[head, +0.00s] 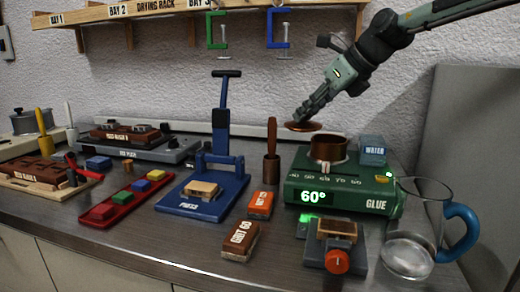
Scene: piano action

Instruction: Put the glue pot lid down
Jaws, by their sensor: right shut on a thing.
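The glue pot lid (303,127) is a small copper disc. My right gripper (304,116) comes down from the upper right and is shut on the lid from above. It holds the lid in the air, a little above and left of the glue pot (328,148). The copper pot is uncovered and sits on the green glue heater (340,196), whose display reads 60°. The gripper's fingers hide the lid's top. My left gripper is not in view.
A brush (271,150) stands upright left of the heater. A blue WATER block (372,150) is at the heater's back right, and a glass jug (410,240) is at the right. The blue press (215,180) stands further left. Some bare worktop (175,235) shows at the front left.

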